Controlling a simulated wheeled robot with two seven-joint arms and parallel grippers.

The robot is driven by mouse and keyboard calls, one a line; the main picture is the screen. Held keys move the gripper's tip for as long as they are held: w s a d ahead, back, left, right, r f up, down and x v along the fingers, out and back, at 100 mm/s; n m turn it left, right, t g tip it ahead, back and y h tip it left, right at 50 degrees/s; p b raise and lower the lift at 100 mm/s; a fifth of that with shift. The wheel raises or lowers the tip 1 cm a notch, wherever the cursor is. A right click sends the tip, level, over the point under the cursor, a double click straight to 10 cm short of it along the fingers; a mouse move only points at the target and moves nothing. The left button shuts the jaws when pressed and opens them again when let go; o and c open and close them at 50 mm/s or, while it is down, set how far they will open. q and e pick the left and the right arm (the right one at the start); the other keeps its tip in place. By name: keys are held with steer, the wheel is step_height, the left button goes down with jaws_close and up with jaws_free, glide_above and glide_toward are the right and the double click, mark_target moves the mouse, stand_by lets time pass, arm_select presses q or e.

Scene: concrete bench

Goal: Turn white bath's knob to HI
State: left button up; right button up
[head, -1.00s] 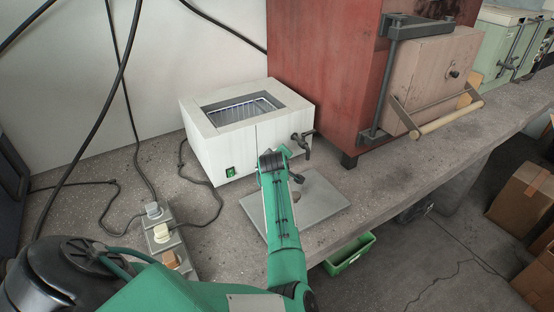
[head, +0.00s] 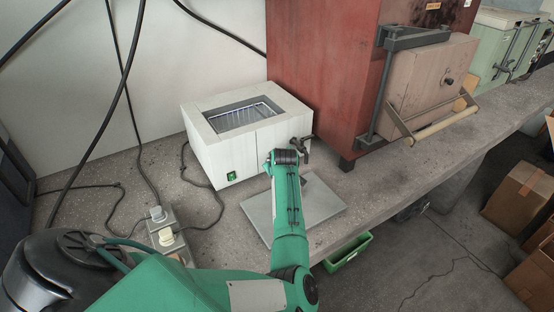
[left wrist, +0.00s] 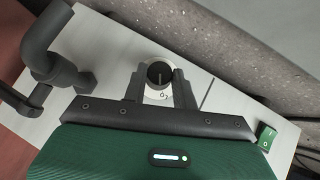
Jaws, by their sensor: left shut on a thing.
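The white bath (head: 205,140) stands on the bench, its basin open at the top and a wire rack inside. Its knob (left wrist: 159,73) shows in the left wrist view as a black dial on a pale round scale, with a small "0" legible at its lower edge. My left gripper (left wrist: 158,82) is shut on the knob, a dark finger on each side. The HI mark cannot be made out. In the head view my left arm (head: 289,200) reaches to the bath's front and hides the knob. My right gripper is not in view.
A dark tap (head: 304,146) sticks out right of the knob. A green rocker switch (head: 231,175) is on the bath's lower left. A grey plate (head: 328,207) lies below my arm. The red furnace (head: 320,75) stands right; a power strip (head: 165,232) and cables lie left.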

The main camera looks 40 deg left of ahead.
arm_select(q)
steer(key=shift+w+r+m+g+p, duration=0.1)
steer(key=shift+m+g+p, duration=0.2)
steer(key=shift+g, duration=0.2)
steer(key=shift+w+m+g+y, duration=0.1)
steer(key=shift+m+g+y, duration=0.3)
steer(key=shift+g, duration=0.4)
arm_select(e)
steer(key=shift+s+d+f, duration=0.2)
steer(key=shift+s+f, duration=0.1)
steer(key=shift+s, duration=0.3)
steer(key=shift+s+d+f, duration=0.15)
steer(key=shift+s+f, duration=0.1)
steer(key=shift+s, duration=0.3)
arm_select(q)
steer(key=o, duration=1)
